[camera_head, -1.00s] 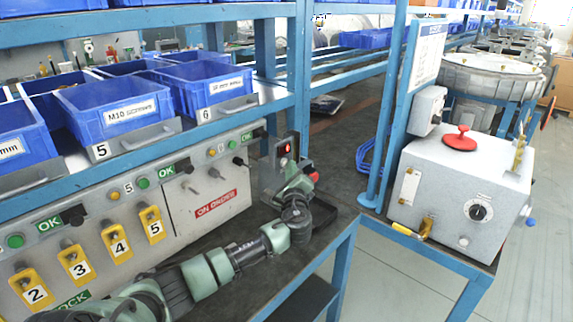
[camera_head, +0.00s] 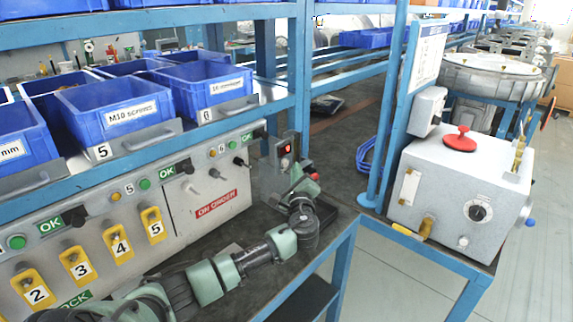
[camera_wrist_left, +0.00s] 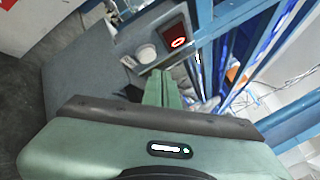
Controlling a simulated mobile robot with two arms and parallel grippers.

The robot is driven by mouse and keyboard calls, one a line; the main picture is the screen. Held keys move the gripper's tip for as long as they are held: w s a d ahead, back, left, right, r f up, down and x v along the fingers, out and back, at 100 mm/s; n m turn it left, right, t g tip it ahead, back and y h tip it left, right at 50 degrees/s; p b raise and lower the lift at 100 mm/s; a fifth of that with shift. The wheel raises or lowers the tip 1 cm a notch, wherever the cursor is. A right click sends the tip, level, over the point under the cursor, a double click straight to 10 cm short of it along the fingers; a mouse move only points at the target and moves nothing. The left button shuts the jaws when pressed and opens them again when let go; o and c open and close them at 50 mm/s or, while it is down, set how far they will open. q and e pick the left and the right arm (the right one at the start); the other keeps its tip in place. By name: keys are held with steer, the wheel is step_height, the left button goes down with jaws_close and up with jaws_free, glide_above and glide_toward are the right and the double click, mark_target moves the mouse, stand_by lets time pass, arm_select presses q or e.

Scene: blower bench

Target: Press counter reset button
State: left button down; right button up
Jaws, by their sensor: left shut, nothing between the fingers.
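The counter is a grey box (camera_head: 267,172) with a small red-lit display (camera_head: 285,149), standing at the back of the bench end. In the left wrist view the grey box (camera_wrist_left: 75,75) shows its red display (camera_wrist_left: 178,42) and a pale round button (camera_wrist_left: 145,54) beside it. My left gripper (camera_head: 298,167) is at the box's front, just below the display. In the wrist view its shut green fingers (camera_wrist_left: 160,74) point toward the box, close to the button. Contact cannot be told. My right gripper is not in view.
A control panel (camera_head: 205,190) with numbered yellow switches lies left. Blue bins (camera_head: 118,112) stand above it. A blue post (camera_head: 385,130) and a grey machine box (camera_head: 455,190) with a red knob (camera_head: 460,140) stand right. A red piece (camera_head: 314,176) shows beside my gripper.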

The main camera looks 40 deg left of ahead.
arm_select(q)
steer(key=d, duration=0.4)
steer(key=shift+s+d+p, duration=0.15)
steer(key=shift+d+p, duration=0.15)
steer(key=shift+p, duration=0.05)
stand_by(0.5)
